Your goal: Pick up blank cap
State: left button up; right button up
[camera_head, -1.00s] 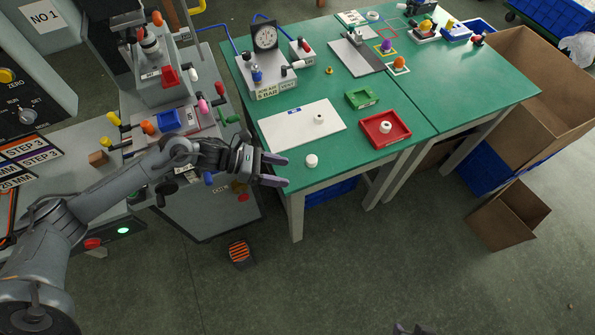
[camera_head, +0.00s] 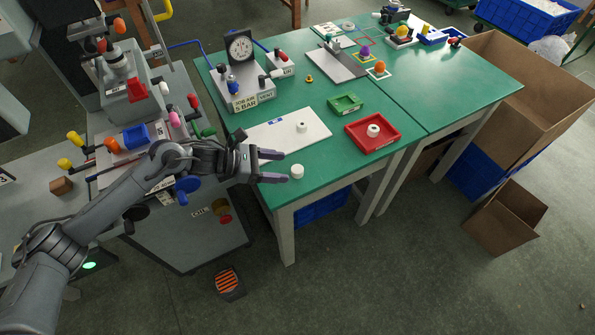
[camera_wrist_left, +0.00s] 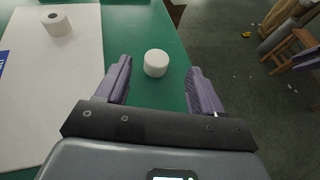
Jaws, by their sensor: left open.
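Three white caps show in the head view. A plain white cap (camera_head: 297,171) stands on the green table near its front left edge. A cap with a dark hole in its top (camera_head: 302,127) sits on the white sheet (camera_head: 264,138). Another cap (camera_head: 373,130) is in the red tray (camera_head: 351,137). My left gripper (camera_head: 283,166) is open and empty, its purple fingertips just left of the plain cap. In the left wrist view the plain cap (camera_wrist_left: 156,63) appears between the two open fingers, a little beyond them, with clear gaps on both sides.
A green tray (camera_head: 345,103) lies behind the red tray. A gauge box (camera_head: 243,88) stands at the back left of the table. The pad printer (camera_head: 125,75) is left of the table. The table's front edge runs close by the plain cap.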

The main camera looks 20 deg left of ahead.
aim_at(295, 169)
pick_arm(q)
jog(key=shift+w+d+f, duration=0.2)
jog(key=shift+f, duration=0.1)
jog(key=b+x, duration=0.1)
jog(key=x, duration=0.2)
jog(key=shift+w+f, duration=0.15)
jog(key=shift+f, duration=0.1)
jog(key=shift+w+d+f, duration=0.2)
jog(key=shift+w+d, duration=0.05)
jog(key=shift+d, duration=0.2)
jog(key=shift+c, duration=0.2)
jog(key=c, duration=1.1)
